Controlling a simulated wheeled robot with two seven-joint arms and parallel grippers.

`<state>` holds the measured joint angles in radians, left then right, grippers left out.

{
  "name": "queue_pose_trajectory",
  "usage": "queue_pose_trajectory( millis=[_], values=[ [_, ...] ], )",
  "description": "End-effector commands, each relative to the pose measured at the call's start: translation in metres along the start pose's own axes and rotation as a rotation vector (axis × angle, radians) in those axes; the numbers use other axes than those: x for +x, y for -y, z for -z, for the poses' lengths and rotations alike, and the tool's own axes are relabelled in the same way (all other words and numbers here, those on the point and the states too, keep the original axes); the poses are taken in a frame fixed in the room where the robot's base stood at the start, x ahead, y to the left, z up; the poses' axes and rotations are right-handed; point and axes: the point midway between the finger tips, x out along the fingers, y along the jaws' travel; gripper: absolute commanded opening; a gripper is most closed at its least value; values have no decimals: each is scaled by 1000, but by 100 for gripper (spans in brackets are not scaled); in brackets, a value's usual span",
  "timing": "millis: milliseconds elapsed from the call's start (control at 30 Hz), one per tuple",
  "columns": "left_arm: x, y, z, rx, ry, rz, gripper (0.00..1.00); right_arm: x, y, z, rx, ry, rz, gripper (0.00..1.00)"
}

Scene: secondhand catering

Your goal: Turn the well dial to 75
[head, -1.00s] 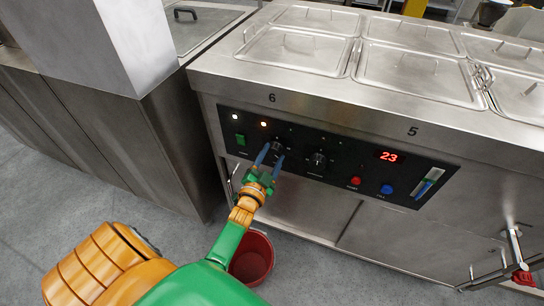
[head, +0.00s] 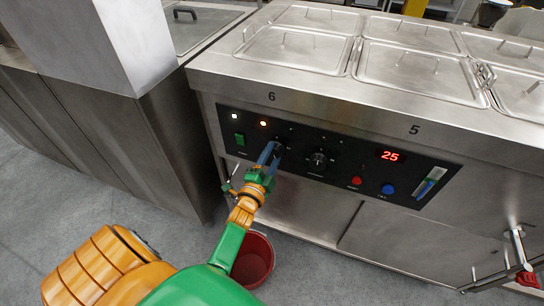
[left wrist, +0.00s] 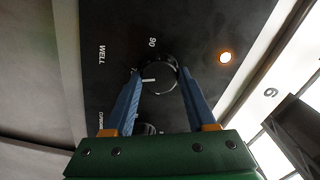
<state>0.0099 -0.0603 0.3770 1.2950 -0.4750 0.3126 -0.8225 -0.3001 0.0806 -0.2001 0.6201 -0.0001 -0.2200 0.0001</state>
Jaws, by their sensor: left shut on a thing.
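The well dial (left wrist: 160,73) is a round black knob with a white pointer line, beside the printed word WELL and the number 90 in the left wrist view. My left gripper (left wrist: 159,82) has its two blue fingers on opposite sides of this dial and is shut on it. In the head view, the left gripper (head: 273,150) reaches the left part of the black control panel (head: 350,150) and mostly hides the dial. The red display (head: 390,156) reads 25. My right gripper is not in view.
A second black dial (head: 318,160) sits just right of the held one. A green switch (head: 239,139), a red button (head: 356,181) and a blue button (head: 388,189) are on the panel. A red bucket (head: 254,262) stands on the floor below. Lidded pans (head: 297,50) cover the top.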

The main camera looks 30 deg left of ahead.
Motion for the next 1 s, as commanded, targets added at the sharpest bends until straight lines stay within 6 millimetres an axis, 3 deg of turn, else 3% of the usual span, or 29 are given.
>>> queue_pose_trajectory(
  millis=[400,433,533,833,1000],
  values=[
    [-1,-2,-1,5,4,-5,1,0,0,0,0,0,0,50],
    [-1,-2,-1,5,4,-5,59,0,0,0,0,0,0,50],
    [-1,-2,-1,5,3,-4,86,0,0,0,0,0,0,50],
    [-2,0,0,5,1,-1,86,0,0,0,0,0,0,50],
    [-34,0,0,5,3,-5,86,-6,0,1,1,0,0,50]
  ],
)
